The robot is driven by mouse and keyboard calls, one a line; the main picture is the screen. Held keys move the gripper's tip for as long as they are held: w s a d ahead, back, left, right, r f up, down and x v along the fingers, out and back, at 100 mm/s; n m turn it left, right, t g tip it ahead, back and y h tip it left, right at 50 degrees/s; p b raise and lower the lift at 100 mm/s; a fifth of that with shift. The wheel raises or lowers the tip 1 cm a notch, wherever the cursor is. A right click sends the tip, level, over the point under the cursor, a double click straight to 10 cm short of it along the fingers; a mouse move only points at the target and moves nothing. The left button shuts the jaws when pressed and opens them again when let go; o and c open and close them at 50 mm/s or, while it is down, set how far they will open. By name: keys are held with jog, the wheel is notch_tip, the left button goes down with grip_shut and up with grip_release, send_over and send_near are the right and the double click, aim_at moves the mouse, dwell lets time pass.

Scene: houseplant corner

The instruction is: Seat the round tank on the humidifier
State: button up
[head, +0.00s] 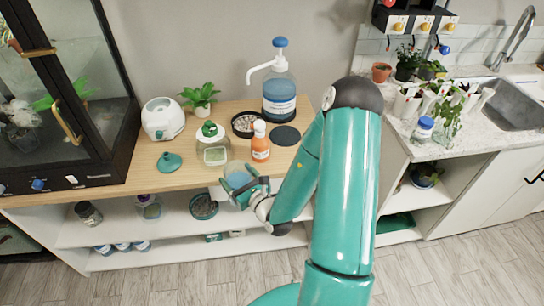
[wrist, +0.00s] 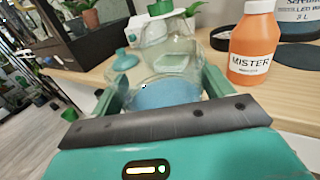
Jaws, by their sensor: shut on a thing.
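The round tank (head: 238,175) is clear with blue liquid in it. My gripper (head: 246,186) is shut on it at the front edge of the wooden top; whether the tank touches the wood I cannot tell. In the wrist view the tank (wrist: 168,94) sits between the two green fingers of my gripper (wrist: 160,88). The humidifier (head: 163,118) is a white rounded base at the back left of the top, apart from the tank. In the wrist view the humidifier (wrist: 140,30) is partly hidden behind a clear jar.
The clear jar with a green cap (head: 213,148) and the orange mister bottle (head: 260,145) stand just behind the tank. A teal cap (head: 169,161) lies in front of the humidifier. A pebble dish (head: 246,133), pump bottle (head: 279,95) and plant (head: 200,95) stand behind. The glass cabinet (head: 118,85) bounds the left.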

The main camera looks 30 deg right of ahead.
jog(key=w+a+f+h, duration=0.1)
jog(key=w+a+f, duration=0.2)
jog(key=a+f, duration=0.5)
jog(key=shift+w+a+m, duration=0.4)
jog(key=shift+a, duration=0.75)
jog(key=shift+r, duration=0.1)
